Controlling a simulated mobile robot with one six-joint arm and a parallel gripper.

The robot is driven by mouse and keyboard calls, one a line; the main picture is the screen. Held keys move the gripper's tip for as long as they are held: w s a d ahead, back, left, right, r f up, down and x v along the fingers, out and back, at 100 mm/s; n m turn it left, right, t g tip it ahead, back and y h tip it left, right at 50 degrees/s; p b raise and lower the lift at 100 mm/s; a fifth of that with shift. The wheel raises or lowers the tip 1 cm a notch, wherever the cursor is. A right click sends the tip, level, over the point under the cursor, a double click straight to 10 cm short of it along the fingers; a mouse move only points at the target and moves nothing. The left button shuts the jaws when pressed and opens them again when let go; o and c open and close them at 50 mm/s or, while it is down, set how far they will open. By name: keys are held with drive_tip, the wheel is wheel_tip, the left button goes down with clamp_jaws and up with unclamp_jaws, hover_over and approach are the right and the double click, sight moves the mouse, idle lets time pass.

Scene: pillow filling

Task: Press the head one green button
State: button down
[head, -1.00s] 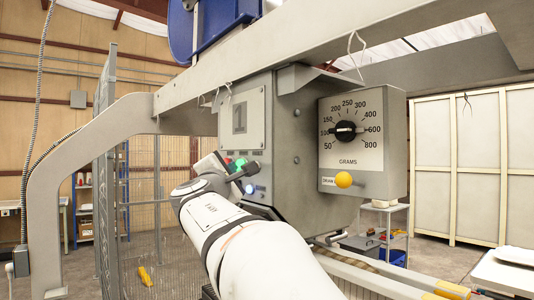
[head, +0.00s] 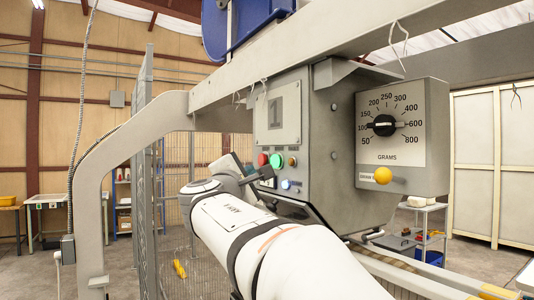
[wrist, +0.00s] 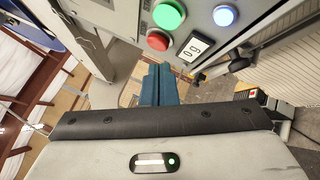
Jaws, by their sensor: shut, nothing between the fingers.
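The head one panel is a grey box with a plate marked "1" (head: 277,112). The green button (head: 276,160) sits on it, just right of a red button (head: 263,159). In the wrist view the green button (wrist: 168,15) looks bright at the top, with the red button (wrist: 158,40) below it. My gripper (head: 247,170) is left of and a little below the buttons, apart from them. In the wrist view its teal fingers (wrist: 158,84) are together and empty, pointing toward the panel below the red button.
A grey frame post (head: 90,200) and mesh fence are at left.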

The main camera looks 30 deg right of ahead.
drive_tip(key=s+f+m+g+y, duration=0.3)
drive_tip(key=s+f+m+g, duration=0.15)
drive_tip(key=f, duration=0.95)
drive_tip(key=s+a+f+m+g+y, duration=0.2)
drive_tip(key=s+f, duration=0.4)
drive_tip(key=f, duration=0.3)
drive_tip(key=s+a+f+m+g+y, duration=0.2)
drive_tip(key=s+a+f+m+y, duration=0.3)
drive_tip(key=s+a+f, duration=0.2)
drive_tip(key=s+a+f+m+g+y, duration=0.2)
drive_tip(key=s+a+f, duration=0.3)
drive_tip(key=f, duration=0.7)
drive_tip(key=shift+s+a+m+y, duration=0.2)
drive_tip(key=shift+s+m+y, duration=0.6)
drive_tip(key=shift+s, duration=0.45)
drive_tip(key=shift+g, duration=0.25)
drive_tip(key=shift+s, duration=0.1)
